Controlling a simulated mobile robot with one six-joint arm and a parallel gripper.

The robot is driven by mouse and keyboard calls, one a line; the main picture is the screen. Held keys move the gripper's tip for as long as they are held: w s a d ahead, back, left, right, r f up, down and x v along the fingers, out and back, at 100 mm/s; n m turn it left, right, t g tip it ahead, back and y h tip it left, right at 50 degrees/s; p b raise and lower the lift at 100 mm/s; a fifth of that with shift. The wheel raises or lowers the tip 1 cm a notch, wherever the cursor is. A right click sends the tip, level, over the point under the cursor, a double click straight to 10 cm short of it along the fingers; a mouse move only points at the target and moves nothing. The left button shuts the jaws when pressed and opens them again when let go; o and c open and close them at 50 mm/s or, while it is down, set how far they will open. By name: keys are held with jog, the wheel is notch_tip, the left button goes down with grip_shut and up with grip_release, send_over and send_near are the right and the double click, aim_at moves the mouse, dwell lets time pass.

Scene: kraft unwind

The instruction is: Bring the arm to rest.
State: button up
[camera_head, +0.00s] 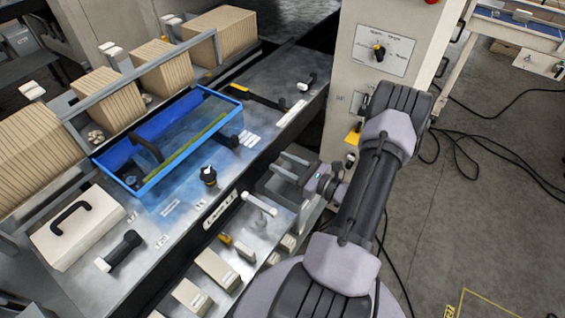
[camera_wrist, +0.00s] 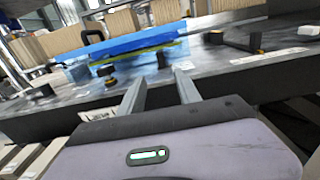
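My arm rises in the middle right of the head view, folded over, with its wrist low beside the machine's front. My gripper (camera_head: 292,166) points left toward the front edge of the metal bench. In the wrist view my gripper (camera_wrist: 158,78) shows two straight grey fingers standing apart with nothing between them. It is open and empty. Beyond the fingers lie the bench edge and the blue-framed clear cover (camera_wrist: 135,44). In the head view the same cover (camera_head: 168,188) lies on the bench, left of my gripper.
The metal bench (camera_head: 262,87) carries a black knob (camera_head: 208,176), a cream box with a black handle (camera_head: 78,226) and brown stacks (camera_head: 222,34). A cream control post (camera_head: 352,95) stands close behind my gripper. Cables (camera_head: 490,140) lie on the open grey floor at right.

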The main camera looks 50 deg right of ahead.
jog(key=w+a+r+n+g+y+b, duration=0.3)
jog(key=a+n+y, duration=0.15)
jog(key=a, duration=0.25)
jog(key=w+a+r+n+g+y+b, duration=0.25)
jog(key=a+n+y, duration=0.2)
jog(key=a, duration=0.25)
jog(key=s+a+n+g+b, duration=0.2)
jog(key=a+n+g, duration=0.25)
jog(key=a, duration=0.35)
jog(key=s+a+n+g+b, duration=0.1)
jog(key=a+n+g+b, duration=0.25)
jog(key=a+n, duration=0.35)
jog(key=s+a+r+n+t+h+b, duration=0.1)
jog(key=s+a+n+h+b, duration=0.5)
jog(key=s+n, duration=0.4)
jog(key=shift+s+a+r+h, duration=0.25)
jog(key=shift+a+h, duration=0.3)
jog(key=shift+h, duration=0.55)
